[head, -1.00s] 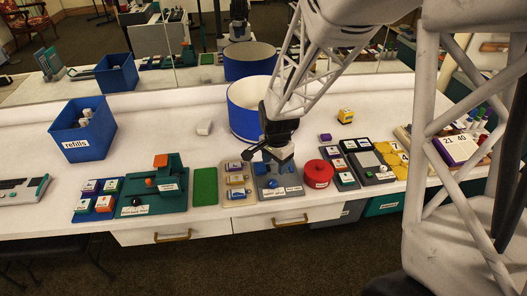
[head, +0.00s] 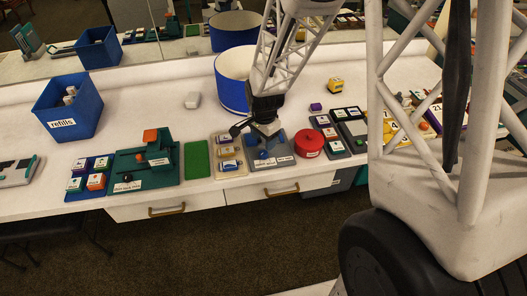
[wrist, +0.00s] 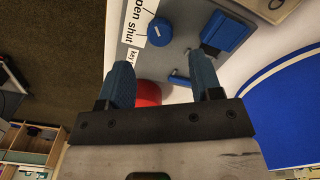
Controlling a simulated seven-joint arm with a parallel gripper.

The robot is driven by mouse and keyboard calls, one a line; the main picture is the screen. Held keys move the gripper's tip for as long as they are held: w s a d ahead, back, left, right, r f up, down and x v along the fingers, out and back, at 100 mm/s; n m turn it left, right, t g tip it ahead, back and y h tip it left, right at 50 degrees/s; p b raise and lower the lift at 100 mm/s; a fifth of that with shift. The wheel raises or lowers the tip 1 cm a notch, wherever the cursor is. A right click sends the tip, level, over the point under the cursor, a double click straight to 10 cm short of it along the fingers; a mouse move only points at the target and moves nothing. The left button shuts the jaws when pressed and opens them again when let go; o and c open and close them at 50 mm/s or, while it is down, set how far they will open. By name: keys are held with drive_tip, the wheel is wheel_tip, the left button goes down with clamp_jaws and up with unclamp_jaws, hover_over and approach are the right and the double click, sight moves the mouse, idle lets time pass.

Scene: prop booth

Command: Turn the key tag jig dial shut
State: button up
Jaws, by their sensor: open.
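The key tag jig is a grey plate (head: 285,160) with blue parts on the table's front edge. In the wrist view its round blue dial (wrist: 160,32) carries a short pale mark, beside a label reading "open shut". A larger blue block (wrist: 227,32) and a small blue bar (wrist: 180,79) are also on the plate. My gripper (head: 254,134) hangs over the jig in the head view. In the wrist view my gripper (wrist: 163,60) is open and empty, its two blue fingers apart. The dial lies beyond the fingertips, not between them.
A red round pot (head: 309,141) stands right of the jig. A tan board (head: 228,158) with several blocks sits close on the left. A large blue-and-white drum (head: 233,93) stands behind. The table's middle left is mostly clear.

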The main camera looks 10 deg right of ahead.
sight(264, 153)
drive_tip(key=shift+f, duration=3.25)
drive_tip(key=c, duration=0.9)
